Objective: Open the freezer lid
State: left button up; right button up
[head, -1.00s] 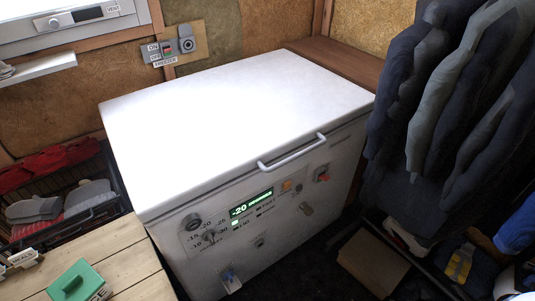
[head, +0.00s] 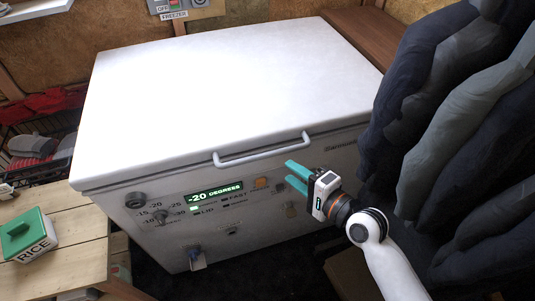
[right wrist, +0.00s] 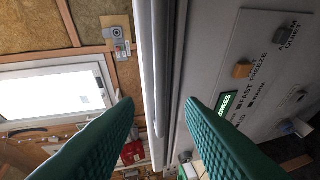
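The white chest freezer has its lid (head: 230,80) shut, lying flat on the body. A white bar handle (head: 262,151) runs along the lid's front edge. The front panel (head: 190,207) has knobs and a display reading -20 degrees.
Dark coats (head: 470,120) hang close to the right of the freezer and my right arm. A wooden table (head: 75,255) with a green-lidded rice box (head: 27,236) stands at the left front. A freezer switch (head: 174,5) is on the back wall.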

aim_at(267, 153)
jog(key=x, duration=1)
jog(key=shift+w+a+f, duration=0.1)
jog(key=shift+w, duration=0.05)
grip_shut()
